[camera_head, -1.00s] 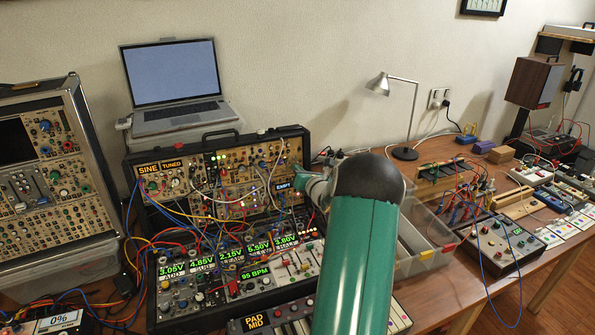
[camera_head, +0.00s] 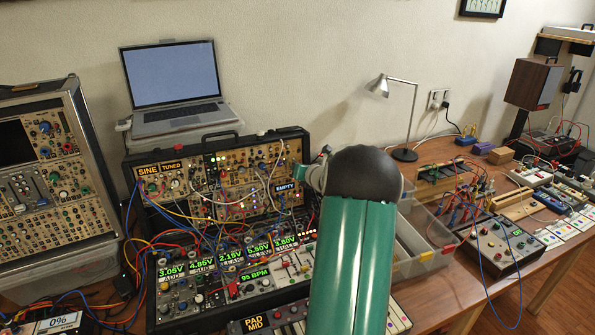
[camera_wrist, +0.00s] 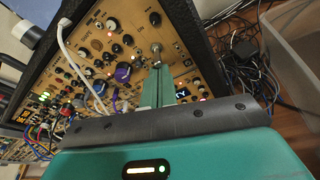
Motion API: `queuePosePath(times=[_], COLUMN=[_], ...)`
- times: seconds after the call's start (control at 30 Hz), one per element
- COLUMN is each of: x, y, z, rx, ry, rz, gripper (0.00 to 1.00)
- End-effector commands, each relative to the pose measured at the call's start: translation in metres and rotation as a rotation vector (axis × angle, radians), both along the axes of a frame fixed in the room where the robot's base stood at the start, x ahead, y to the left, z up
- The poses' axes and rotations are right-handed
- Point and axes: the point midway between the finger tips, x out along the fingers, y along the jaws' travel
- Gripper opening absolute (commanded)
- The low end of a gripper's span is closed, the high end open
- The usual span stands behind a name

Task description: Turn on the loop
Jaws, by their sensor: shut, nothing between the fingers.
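The synth case (camera_head: 305,137) stands open on the table, its upper panel full of knobs, jacks and cables. A small display reading "EMPTY" (camera_head: 286,188) sits at the panel's right side. In the wrist view the display (camera_wrist: 181,93) is partly hidden by my fingers. My gripper (camera_wrist: 158,70) is shut and empty, its fingertips over the panel near a silver switch-like part (camera_wrist: 156,48); whether they touch it I cannot tell. No label reading "loop" is legible.
A laptop (camera_head: 175,85) stands behind the case. Patch cables hang across its left and middle. A clear bin (camera_head: 425,258) stands right of my arm. A lamp (camera_head: 404,153) and a control box (camera_head: 500,246) are farther right.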

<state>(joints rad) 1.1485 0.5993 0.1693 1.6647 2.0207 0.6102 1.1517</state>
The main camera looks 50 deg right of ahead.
Motion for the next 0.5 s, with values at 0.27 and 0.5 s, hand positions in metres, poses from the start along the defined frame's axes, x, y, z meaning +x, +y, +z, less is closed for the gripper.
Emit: queuePosePath(times=[0.27, 0.5], x=[-0.0002, -0.0012], y=[0.0008, 0.0004], z=[0.0077, 0.0103], rx=[0.066, 0.084], ry=[0.120, 0.140], rz=[0.002, -0.001], gripper=[0.00, 0.00])
